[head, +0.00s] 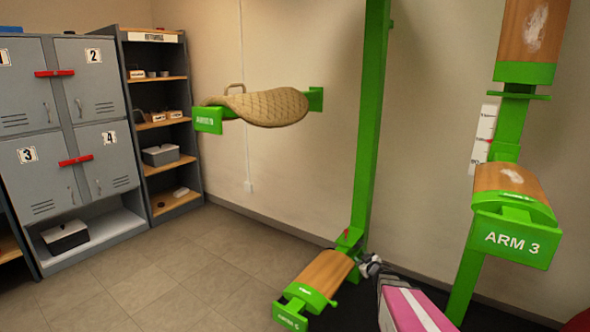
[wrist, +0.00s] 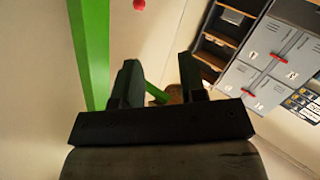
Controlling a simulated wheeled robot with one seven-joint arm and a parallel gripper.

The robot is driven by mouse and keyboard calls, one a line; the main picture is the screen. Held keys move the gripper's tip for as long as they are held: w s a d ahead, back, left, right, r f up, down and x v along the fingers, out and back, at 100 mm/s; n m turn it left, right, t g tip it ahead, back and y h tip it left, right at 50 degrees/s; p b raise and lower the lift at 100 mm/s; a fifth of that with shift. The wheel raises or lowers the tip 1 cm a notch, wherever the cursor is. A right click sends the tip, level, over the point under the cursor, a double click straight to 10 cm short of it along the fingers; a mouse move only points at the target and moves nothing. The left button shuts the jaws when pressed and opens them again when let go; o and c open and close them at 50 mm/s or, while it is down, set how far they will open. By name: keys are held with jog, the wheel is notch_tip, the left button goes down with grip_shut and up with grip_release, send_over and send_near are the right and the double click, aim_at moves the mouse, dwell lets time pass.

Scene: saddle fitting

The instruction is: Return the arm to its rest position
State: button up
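My gripper (head: 370,266) is low in the head view, beside the green post and the right side of the low wooden-topped arm (head: 325,272). In the wrist view its two dark fingers (wrist: 159,65) stand apart with nothing held between them. Farther off, past the fingers, part of a green bar and a brownish shape show; the fingers partly hide them. My arm reaches up from the bottom edge of the head view. A tan quilted saddle (head: 265,107) rests on a green arm high on the left of the post, clear of my gripper.
A green post (head: 368,120) stands close to my gripper. ARM 3 (head: 513,210) juts out at the right, with another wooden-topped arm (head: 533,35) above it. Grey lockers (head: 75,110) and a shelf unit (head: 160,120) stand at the left. The tiled floor (head: 170,275) before them is clear.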

jog(key=s+a+r+m+g+h, duration=0.1)
jog(key=s+a+r+m+g, duration=0.1)
jog(key=s+g, duration=0.3)
jog(key=s+a+r+m+g+h, duration=0.2)
jog(key=s+a+g, duration=0.3)
jog(key=s, duration=0.7)
jog(key=s+a+r+m+g+h, duration=0.1)
jog(key=s+a+r+m+g, duration=0.2)
jog(key=s, duration=0.5)
jog(key=shift+s+a+m+g, duration=0.2)
jog(key=shift+a+m+g, duration=0.35)
jog(key=shift+g, duration=0.55)
jog(key=shift+d, duration=0.15)
